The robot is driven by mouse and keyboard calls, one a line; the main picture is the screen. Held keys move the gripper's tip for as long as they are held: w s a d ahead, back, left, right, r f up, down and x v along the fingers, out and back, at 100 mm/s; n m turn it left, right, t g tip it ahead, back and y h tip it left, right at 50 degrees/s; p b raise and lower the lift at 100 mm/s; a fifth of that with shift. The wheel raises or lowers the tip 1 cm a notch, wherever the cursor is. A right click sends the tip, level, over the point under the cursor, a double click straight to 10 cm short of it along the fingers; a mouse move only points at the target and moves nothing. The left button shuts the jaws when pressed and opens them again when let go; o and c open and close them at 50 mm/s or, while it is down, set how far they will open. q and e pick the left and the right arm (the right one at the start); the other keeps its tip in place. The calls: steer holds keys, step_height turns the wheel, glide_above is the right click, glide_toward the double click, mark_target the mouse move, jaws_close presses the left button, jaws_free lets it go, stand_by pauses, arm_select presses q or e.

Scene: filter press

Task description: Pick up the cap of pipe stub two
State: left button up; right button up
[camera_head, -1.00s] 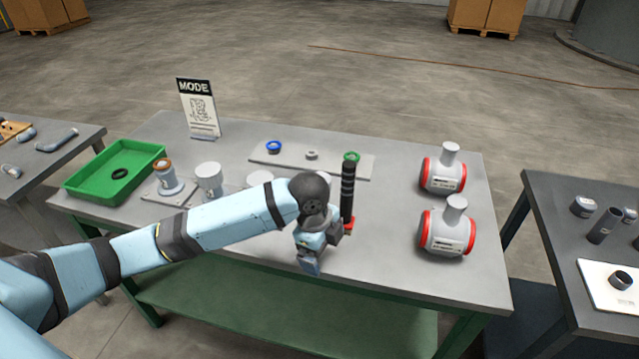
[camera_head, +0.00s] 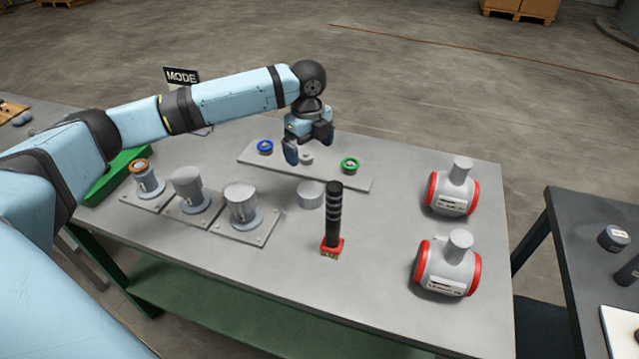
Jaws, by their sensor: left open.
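Three grey pipe stubs stand in a row on square plates. The left stub (camera_head: 148,184) has a brown-orange ring at its top. The middle stub (camera_head: 187,190) and the right stub (camera_head: 242,208) have wide, flat grey tops that look like caps; I cannot read any numbers. A loose grey cap-like cylinder (camera_head: 310,195) stands on the table right of the stubs. My left gripper (camera_head: 307,149) is open and points down at the light strip behind that cylinder. Its fingers are around or just above a small grey ring (camera_head: 306,158); I cannot tell if they touch. My right gripper is not in view.
The strip (camera_head: 330,176) also carries a blue ring (camera_head: 265,147) and a green ring (camera_head: 350,165). A black-handled tool (camera_head: 334,220) stands upright near the front. Two red-ended grey housings (camera_head: 453,190) (camera_head: 446,265) are at the right. My left arm partly covers a green tray (camera_head: 97,187).

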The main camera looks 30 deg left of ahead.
arm_select(q)
glide_above(311, 190)
steer(key=f, duration=0.7)
steer(key=shift+a+f, duration=0.1)
steer(key=shift+a, duration=0.2)
steer(key=shift+w+f, duration=0.1)
steer(key=shift+f, duration=0.5)
steer(key=f, duration=0.5)
steer(key=shift+d, duration=0.3)
steer(key=shift+r, duration=0.1)
steer(key=c, duration=1)
steer(key=shift+c, duration=0.2)
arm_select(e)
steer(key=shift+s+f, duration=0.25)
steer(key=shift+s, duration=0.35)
arm_select(q)
steer(key=shift+r, duration=0.15)
